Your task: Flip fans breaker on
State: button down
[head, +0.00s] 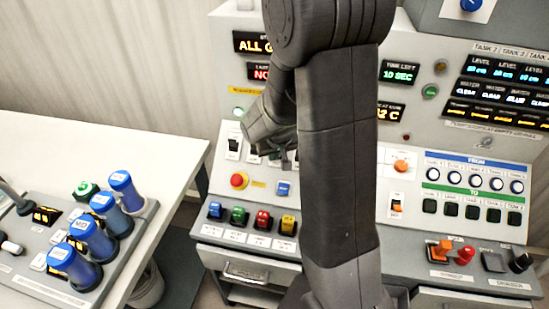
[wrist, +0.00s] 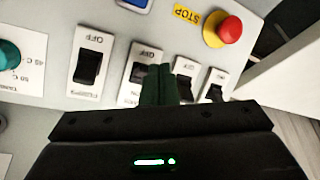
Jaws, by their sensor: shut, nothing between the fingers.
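A row of black rocker breakers on white plates runs across the sloped grey panel, seen upside down in the wrist view. The breaker at the left of that view (wrist: 88,68) has a readable OFF mark; its name is hard to read. Another breaker (wrist: 139,72) is partly hidden by my fingers, and two more (wrist: 184,68) (wrist: 215,86) are to their right. I cannot tell which is the fans breaker. My gripper (wrist: 160,72) is shut and empty, its tips over the row between the middle breakers. In the head view, one breaker (head: 233,147) shows left of my gripper; my arm hides others.
A red stop button (wrist: 230,29) on a yellow base is close to the row; it also shows in the head view (head: 238,181).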

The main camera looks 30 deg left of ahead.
jog(key=shift+f+b, duration=1.35)
jog(key=shift+f, duration=0.05)
jog(key=shift+f, duration=0.2)
jog(key=shift+w+r, duration=0.15)
jog(key=shift+w, duration=0.05)
jog(key=shift+w+a+r, duration=0.1)
jog(key=shift+w+a, duration=0.05)
jog(key=shift+w, duration=0.15)
jog(key=shift+w+a+r+p, duration=0.15)
jog(key=shift+w+r+p, duration=0.25)
jog(key=shift+p, duration=0.05)
jog(key=shift+w+a+f, duration=0.15)
jog(key=shift+w+f, duration=0.15)
jog(key=shift+w, duration=0.15)
jog(key=shift+s+d+r, duration=0.25)
jog(key=shift+s+r, duration=0.1)
jog(key=shift+s, duration=0.35)
jog(key=shift+s+d+r, duration=0.2)
jog(key=shift+s+r, duration=0.15)
jog(key=shift+s, duration=0.4)
jog(key=shift+s+d+r, duration=0.25)
jog(key=shift+s+r, duration=0.1)
jog(key=shift+s, duration=0.35)
